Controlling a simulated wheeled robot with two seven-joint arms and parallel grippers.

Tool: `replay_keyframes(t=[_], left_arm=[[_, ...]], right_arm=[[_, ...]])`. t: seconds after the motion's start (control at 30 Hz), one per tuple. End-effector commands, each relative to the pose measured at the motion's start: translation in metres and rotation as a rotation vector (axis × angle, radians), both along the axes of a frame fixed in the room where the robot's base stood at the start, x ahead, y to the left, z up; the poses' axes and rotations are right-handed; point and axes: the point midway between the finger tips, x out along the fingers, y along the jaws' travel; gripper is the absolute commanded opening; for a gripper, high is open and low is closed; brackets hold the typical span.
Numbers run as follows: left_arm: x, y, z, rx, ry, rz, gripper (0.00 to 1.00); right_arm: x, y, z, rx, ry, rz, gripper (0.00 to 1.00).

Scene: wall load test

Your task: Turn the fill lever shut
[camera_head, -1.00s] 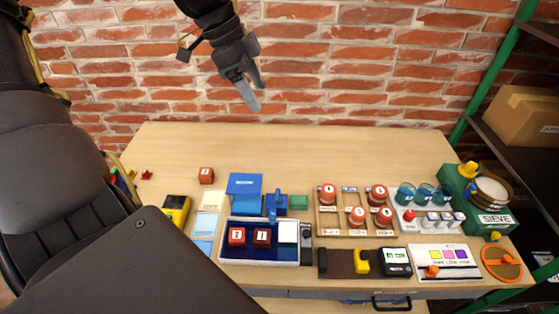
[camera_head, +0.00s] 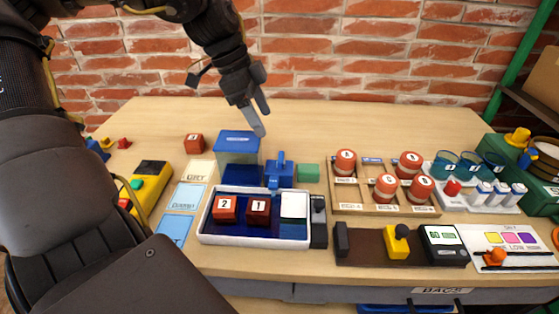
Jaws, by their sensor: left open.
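A blue upright lever (camera_head: 280,162) stands on a blue valve body (camera_head: 285,178) behind the tray. I take it for the fill lever, but no label on it is readable. A blue tank (camera_head: 237,142) stands just left of it. A white-rimmed tray (camera_head: 205,232) in front has a dark blue inside and holds two red numbered cubes, 2 (camera_head: 225,207) and 1 (camera_head: 258,211). My left gripper (camera_head: 263,120) is open and empty, above and behind the tank and the lever, apart from both in the picture. My right gripper is not in view.
A green block (camera_head: 308,172) sits right of the valve. A wooden rack (camera_head: 372,207) with red round weights stands further right. A yellow control box (camera_head: 148,182) is at left, and a red cube (camera_head: 194,143) behind. The table's back strip (camera_head: 340,120) is clear.

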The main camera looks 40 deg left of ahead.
Motion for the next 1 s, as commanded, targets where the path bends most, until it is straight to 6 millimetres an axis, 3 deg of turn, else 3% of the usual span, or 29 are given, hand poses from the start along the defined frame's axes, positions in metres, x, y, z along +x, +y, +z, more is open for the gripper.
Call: replay_keyframes(t=[0.17, 0.7, 1.0], left_arm=[[0.002, -0.002, -0.008, 0.000, 0.004, 0.000, 0.67], [0.022, -0.029, -0.089, 0.001, 0.004, 0.000, 0.67], [0.025, -0.033, -0.099, 0.000, 0.000, 0.001, 0.67]], right_arm=[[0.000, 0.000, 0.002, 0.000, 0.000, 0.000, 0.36], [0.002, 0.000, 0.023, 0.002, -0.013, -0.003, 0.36], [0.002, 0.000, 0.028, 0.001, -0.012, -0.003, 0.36]])
